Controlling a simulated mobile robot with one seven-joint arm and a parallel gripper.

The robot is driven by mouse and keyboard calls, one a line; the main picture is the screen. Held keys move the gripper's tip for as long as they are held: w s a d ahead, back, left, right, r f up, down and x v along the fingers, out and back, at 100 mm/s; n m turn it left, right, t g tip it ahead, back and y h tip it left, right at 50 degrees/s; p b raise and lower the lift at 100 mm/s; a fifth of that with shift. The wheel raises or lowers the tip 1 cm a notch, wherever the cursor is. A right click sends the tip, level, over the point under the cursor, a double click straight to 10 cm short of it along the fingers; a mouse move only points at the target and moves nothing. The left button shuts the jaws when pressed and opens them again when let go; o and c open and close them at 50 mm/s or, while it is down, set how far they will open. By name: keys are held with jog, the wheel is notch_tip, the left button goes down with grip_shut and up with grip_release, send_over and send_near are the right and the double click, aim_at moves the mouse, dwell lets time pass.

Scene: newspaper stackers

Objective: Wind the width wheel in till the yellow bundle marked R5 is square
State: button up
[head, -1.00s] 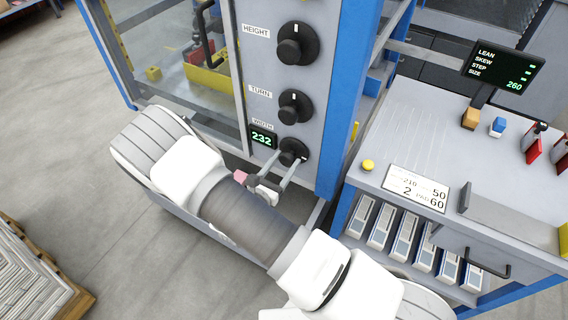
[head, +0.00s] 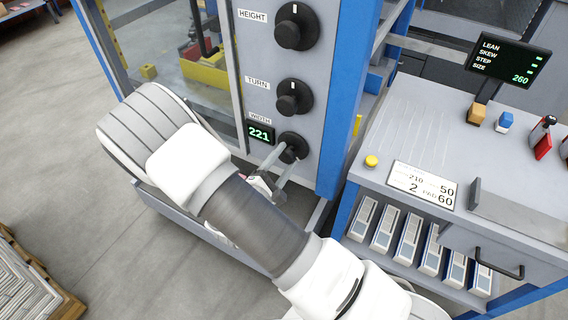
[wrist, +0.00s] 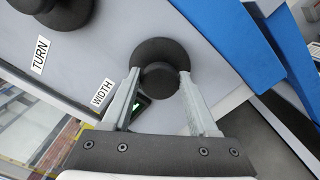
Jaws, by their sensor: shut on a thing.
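The WIDTH wheel (head: 293,148) is the lowest of three black knobs on the grey panel, with a green display (head: 260,134) beside it reading 221. My gripper (head: 283,160) is shut on this knob; in the wrist view its two grey fingers (wrist: 160,80) sit either side of the black WIDTH knob (wrist: 160,54). A yellow shape (head: 205,74) shows behind the clear guard, but I cannot tell whether it is the bundle. No R5 mark is readable, and my arm covers part of the guard.
The TURN knob (head: 292,97) and HEIGHT knob (head: 297,26) are above. A blue post (head: 346,90) stands right of the panel. At right, a grey bench (head: 420,125) carries a screen (head: 510,62) listing LEAN, SKEW, STEP, SIZE 260. Open floor lies left.

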jog(key=m+b, duration=0.2)
jog(key=m, duration=0.1)
jog(key=m+b, duration=0.1)
jog(key=b, duration=0.1)
jog(key=shift+f+m, duration=0.3)
jog(key=shift+r+m+b, duration=0.1)
jog(key=shift+m+b, duration=0.3)
jog(key=shift+m, duration=0.1)
jog(key=o, duration=1.3)
jog(key=shift+o, duration=0.2)
jog(key=p+v, duration=0.2)
jog(key=v, duration=1.5)
jog(key=shift+s, duration=0.25)
jog(key=shift+a+r, duration=0.1)
